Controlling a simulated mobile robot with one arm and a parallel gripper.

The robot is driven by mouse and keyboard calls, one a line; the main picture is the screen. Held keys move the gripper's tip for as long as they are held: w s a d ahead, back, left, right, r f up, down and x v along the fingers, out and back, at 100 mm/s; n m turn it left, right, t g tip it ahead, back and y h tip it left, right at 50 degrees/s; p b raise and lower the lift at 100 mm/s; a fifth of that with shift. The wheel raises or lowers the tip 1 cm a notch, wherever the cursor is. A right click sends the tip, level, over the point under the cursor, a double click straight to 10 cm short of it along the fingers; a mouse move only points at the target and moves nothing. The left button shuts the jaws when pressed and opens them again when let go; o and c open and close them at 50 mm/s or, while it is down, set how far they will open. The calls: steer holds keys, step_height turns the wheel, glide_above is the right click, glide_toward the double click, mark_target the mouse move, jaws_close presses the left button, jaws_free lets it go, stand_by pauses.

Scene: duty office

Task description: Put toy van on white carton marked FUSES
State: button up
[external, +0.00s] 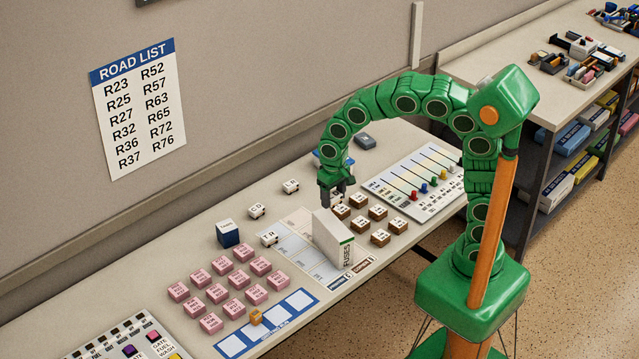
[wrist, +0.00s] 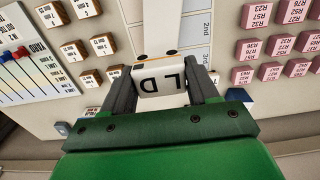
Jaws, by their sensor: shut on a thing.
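My gripper (external: 337,196) is shut on a small white toy van marked LD (wrist: 160,82), which sits between the two dark fingers in the wrist view. In the external view the fingers largely hide the held van. The white carton marked FUSES (external: 327,239) stands upright on the desk, with a green stripe near its top edge. My gripper is above and behind the carton in the external view, apart from it. A plain white shape beyond the van in the wrist view (wrist: 163,25) appears to be the carton.
Other small vans (external: 290,186) stand on the desk, one marked CD (external: 256,211) and one TR (external: 269,239). Brown blocks (external: 378,213) lie right of the carton, pink blocks (external: 242,278) left. A dark blue box (external: 228,234) and a slider board (external: 412,181) flank the area.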

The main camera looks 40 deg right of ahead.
mark_target(333, 196)
steer(key=shift+s+a, duration=0.15)
step_height(333, 196, down, 3)
steer(key=shift+s+r, duration=0.1)
steer(key=shift+f, duration=2.5)
steer(key=o, duration=1)
steer(key=shift+f, duration=0.1)
steer(key=shift+o, duration=0.2)
step_height(333, 196, up, 12)
steer(key=shift+r, duration=0.15)
